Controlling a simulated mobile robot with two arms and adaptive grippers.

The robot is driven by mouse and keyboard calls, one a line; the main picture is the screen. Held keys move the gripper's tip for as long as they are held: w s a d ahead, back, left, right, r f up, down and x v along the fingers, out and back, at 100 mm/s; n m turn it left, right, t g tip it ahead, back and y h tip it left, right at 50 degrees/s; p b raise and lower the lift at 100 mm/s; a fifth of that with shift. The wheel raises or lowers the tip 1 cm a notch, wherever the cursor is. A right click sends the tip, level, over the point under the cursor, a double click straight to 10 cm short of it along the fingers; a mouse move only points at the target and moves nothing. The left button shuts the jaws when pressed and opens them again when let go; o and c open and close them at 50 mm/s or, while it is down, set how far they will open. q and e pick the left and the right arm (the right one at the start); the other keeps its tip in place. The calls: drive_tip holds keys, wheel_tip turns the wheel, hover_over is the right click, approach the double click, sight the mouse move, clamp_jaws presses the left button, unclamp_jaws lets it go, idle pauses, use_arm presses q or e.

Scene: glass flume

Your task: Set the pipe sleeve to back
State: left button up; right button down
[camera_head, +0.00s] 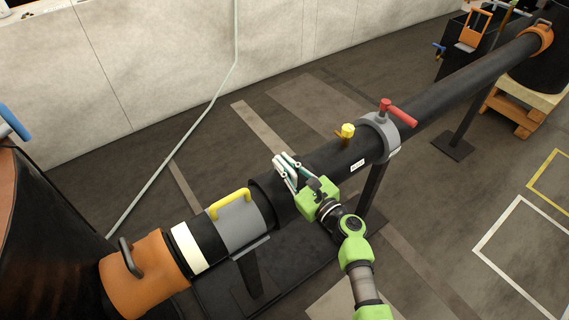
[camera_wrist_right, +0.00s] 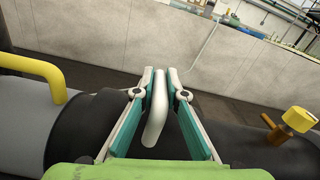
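A long black pipe (camera_head: 440,93) runs diagonally from lower left to upper right. A wider black section (camera_head: 262,190), which looks like the pipe sleeve, sits around it beside a grey collar (camera_head: 240,232) with a yellow handle (camera_head: 232,201). My right gripper (camera_head: 284,166) is over this section. In the right wrist view a pale curved handle (camera_wrist_right: 155,115) stands between the fingers of my right gripper (camera_wrist_right: 161,80), which have closed in on both sides of it. The handle's foot is partly hidden. My left gripper is out of view.
A yellow valve (camera_head: 347,131) and a grey clamp (camera_head: 378,127) with a red handle (camera_head: 398,113) stand further along the pipe. An orange collar (camera_head: 143,276) and white band (camera_head: 187,247) are at lower left. A concrete wall (camera_head: 150,70) stands behind.

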drive_tip(key=w+d, duration=0.1)
drive_tip(key=d, duration=0.1)
drive_tip(key=w+d+b, duration=0.1)
drive_tip(key=w+d, duration=0.1)
drive_tip(key=w+d+b, duration=0.1)
drive_tip(key=w+d, duration=0.1)
drive_tip(key=d, duration=0.1)
drive_tip(key=shift+f, duration=0.1)
drive_tip(key=shift+w+d, duration=0.2)
drive_tip(key=shift+d, duration=0.1)
drive_tip(key=c, duration=2)
unclamp_jaws()
drive_tip(key=shift+d, duration=0.1)
drive_tip(key=shift+c, duration=0.2)
drive_tip(key=v, duration=1.2)
